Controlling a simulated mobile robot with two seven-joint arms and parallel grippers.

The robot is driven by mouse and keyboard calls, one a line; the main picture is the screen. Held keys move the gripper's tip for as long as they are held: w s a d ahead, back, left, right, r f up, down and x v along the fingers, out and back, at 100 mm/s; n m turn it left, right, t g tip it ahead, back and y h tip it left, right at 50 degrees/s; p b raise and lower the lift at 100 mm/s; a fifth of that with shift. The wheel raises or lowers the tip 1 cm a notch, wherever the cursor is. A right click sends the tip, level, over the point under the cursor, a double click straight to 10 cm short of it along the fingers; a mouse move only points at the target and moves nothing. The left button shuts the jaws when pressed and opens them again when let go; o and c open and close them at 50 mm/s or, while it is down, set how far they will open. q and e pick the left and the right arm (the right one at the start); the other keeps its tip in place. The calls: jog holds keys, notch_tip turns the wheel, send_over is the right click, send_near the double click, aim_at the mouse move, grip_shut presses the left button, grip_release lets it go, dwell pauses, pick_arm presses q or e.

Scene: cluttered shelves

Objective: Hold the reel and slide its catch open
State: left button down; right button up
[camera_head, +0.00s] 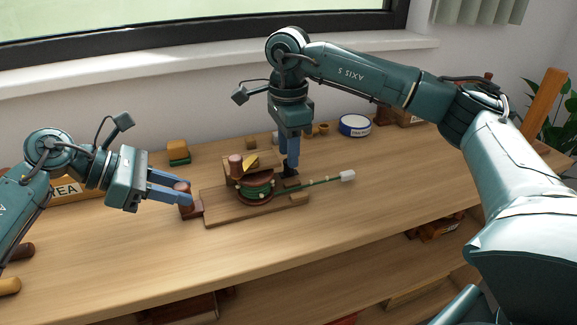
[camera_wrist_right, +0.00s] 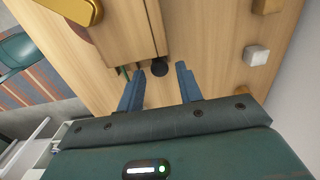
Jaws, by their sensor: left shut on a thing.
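The reel (camera_head: 256,188) is a green-wound spool with reddish-brown discs on a wooden base board (camera_head: 225,215), under a wooden top piece. A dark catch knob (camera_head: 290,171) stands at its right side; it also shows as a round black knob (camera_wrist_right: 160,68) in the right wrist view. My left gripper (camera_head: 187,195) is shut on the reddish-brown grip (camera_head: 184,188) at the board's left end. My right gripper (camera_head: 290,160) points down over the knob. In the wrist view its fingers (camera_wrist_right: 158,78) are apart, with the knob just beyond and between their tips.
The front of the shelf top is clear.

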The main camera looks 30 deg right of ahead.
jog(key=shift+f, duration=1.05)
jog(key=shift+c, duration=0.4)
jog(key=c, duration=0.7)
jog(key=shift+s+d, duration=0.15)
jog(key=shift+d, duration=0.6)
jog(key=shift+s+d, duration=0.1)
jog(key=shift+d, duration=0.35)
jog(key=o, duration=1)
jog(key=shift+r, duration=0.1)
notch_tip(320, 180, up, 12)
